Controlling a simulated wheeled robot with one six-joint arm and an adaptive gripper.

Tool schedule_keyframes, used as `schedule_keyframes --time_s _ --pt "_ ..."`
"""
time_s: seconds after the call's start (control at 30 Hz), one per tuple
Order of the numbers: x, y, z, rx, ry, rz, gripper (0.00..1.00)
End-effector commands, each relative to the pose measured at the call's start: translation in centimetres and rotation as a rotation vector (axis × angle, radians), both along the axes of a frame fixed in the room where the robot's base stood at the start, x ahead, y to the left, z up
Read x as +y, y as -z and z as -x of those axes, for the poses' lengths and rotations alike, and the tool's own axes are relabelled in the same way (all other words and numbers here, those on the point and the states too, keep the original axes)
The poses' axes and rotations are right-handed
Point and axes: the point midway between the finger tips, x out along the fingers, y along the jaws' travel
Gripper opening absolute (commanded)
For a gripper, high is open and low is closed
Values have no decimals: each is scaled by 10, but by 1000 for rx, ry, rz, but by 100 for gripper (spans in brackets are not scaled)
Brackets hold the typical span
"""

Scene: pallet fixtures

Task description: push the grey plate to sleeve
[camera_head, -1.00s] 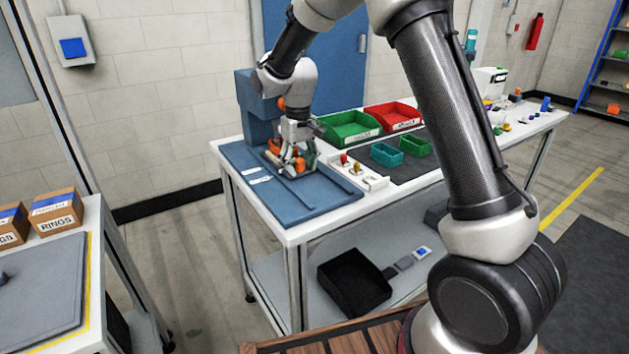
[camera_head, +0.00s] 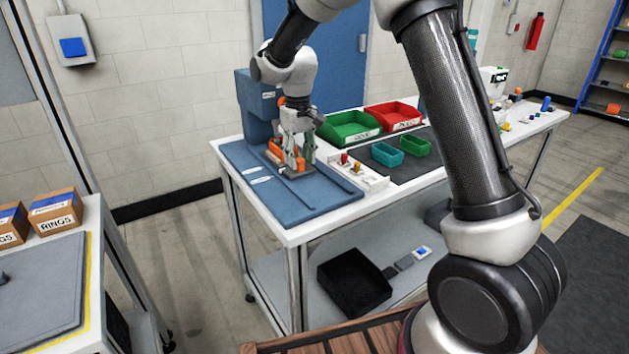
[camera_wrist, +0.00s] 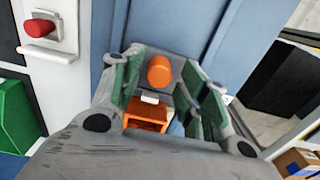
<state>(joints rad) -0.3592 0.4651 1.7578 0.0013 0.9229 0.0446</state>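The grey plate (camera_wrist: 177,63) lies in the channel of the blue fixture (camera_head: 318,203), with an orange round knob (camera_wrist: 159,72) on it. The plate (camera_head: 298,173) shows only as a small dark patch under my gripper in the head view. My gripper (camera_head: 299,168) points down over it. In the wrist view my gripper's green-padded fingers (camera_wrist: 160,65) stand apart on either side of the knob, with gaps visible. An orange bracket-like part, possibly the sleeve (camera_wrist: 147,121), shows nearer the palm. It appears beside my gripper in the head view (camera_head: 275,151).
A white holder with red and orange knobs (camera_head: 357,176) stands right of the fixture. Green (camera_head: 350,127) and red (camera_head: 393,116) bins and small teal (camera_head: 386,155) and green (camera_head: 415,146) trays lie beyond. A blue upright block (camera_head: 256,108) rises behind the fixture.

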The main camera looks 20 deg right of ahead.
Motion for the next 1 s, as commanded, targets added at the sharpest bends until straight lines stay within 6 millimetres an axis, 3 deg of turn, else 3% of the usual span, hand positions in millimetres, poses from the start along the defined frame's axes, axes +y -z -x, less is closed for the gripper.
schedule_keyframes --time_s 0.53,1.0 --pt "0 -48 -1 -5 0 -1 43" --pt "0 -53 -1 -4 0 0 43"
